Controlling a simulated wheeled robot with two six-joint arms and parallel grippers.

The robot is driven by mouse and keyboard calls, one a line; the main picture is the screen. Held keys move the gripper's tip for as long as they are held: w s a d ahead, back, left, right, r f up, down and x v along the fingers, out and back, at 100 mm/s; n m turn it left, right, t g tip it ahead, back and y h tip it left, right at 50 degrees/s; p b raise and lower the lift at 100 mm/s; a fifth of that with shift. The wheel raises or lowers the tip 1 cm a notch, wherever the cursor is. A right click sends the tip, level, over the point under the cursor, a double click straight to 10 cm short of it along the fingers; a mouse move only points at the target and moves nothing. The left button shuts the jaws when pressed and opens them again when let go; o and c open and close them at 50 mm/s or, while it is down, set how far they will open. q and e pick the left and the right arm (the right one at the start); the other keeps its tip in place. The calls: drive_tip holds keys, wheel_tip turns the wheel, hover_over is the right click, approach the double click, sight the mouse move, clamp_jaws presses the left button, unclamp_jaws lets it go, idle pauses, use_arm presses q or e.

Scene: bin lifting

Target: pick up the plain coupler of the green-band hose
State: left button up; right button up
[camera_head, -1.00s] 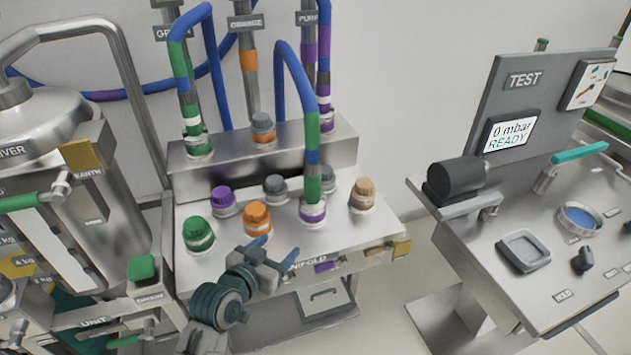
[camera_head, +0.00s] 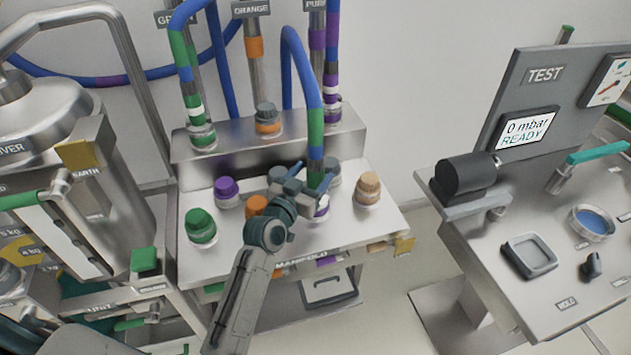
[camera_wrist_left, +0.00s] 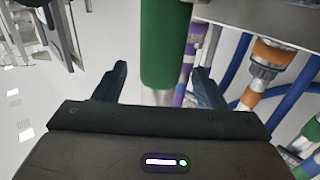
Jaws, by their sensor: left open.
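A blue hose with green bands (camera_head: 315,127) arches down in the middle of the head view to the front deck of the manifold (camera_head: 240,262). Its lower end stands upright on a white and purple fitting (camera_head: 322,207), which my gripper partly hides. My left gripper (camera_head: 312,172) is open at this lower end, with its fingers up on either side of it. In the left wrist view, a green section (camera_wrist_left: 165,45) stands between the two spread fingers, with gaps visible beside it. I cannot tell whether a finger touches it. My right gripper is not in view.
Green (camera_head: 200,225), purple (camera_head: 227,190), orange (camera_head: 257,205) and tan (camera_head: 369,187) caps stand close by on the deck. Another hose with green bands (camera_head: 195,105) ends at the rear left. A test bench (camera_head: 560,240) stands at the right, across a gap.

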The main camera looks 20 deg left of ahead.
use_arm(q)
drive_tip(key=shift+w+d+f, duration=0.1)
drive_tip(key=shift+w+d, duration=0.05)
drive_tip(key=shift+w, duration=0.5)
drive_tip(key=shift+w+d, duration=0.1)
drive_tip(key=shift+w, duration=0.5)
drive_tip(key=shift+s, duration=0.1)
drive_tip(key=c, duration=1.3)
drive_tip(key=shift+o, duration=0.2)
wheel_tip(320, 180, up, 10)
drive_tip(key=shift+r+b, duration=0.1)
drive_tip(key=shift+b, duration=0.4)
